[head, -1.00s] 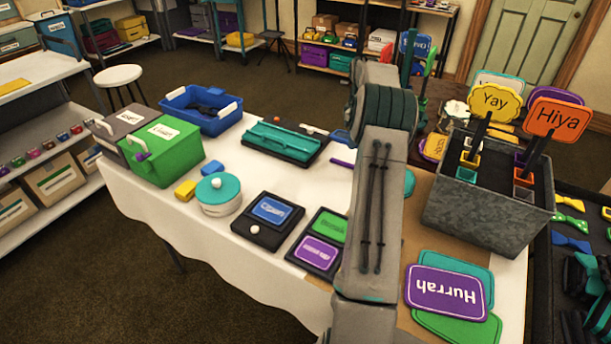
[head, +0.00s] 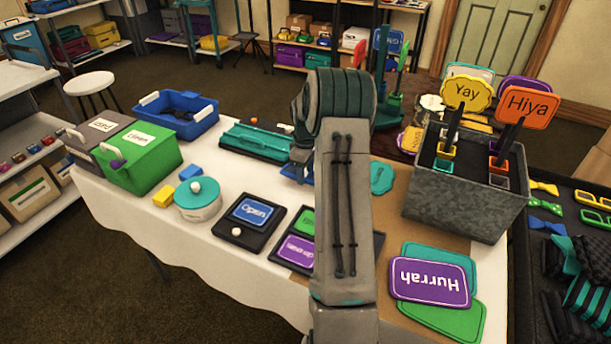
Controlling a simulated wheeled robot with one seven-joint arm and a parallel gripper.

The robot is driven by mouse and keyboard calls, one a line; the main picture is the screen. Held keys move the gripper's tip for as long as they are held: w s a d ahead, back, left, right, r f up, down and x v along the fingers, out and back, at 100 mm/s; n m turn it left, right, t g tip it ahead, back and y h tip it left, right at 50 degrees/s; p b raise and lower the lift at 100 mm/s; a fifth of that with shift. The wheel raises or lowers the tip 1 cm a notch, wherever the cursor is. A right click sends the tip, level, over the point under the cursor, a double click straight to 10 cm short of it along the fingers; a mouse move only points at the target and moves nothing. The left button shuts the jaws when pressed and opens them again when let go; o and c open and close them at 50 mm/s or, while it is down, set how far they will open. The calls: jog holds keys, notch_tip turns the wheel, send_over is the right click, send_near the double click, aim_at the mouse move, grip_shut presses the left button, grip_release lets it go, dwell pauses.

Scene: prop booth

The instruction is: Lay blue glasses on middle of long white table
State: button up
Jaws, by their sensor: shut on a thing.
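The long white table (head: 215,215) runs across the picture under a white cloth. My gripper (head: 298,165) is down over the middle of the table and mostly hidden behind my raised arm. A small blue piece (head: 308,179) shows at its lower end, left of the arm. It fits the blue glasses held in the shut jaws, but its shape is mostly hidden. I cannot tell whether it touches the cloth.
A green box (head: 150,160), a blue crate (head: 178,118) and a teal-lidded pot (head: 197,200) stand on the left. Black sign trays (head: 250,222) lie in front. Clear cloth lies left of my arm.

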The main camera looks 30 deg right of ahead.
jog(key=shift+f, duration=1)
jog(key=shift+f, duration=0.25)
jog(key=o, duration=1)
jog(key=shift+r, duration=0.1)
jog(key=shift+c, duration=0.2)
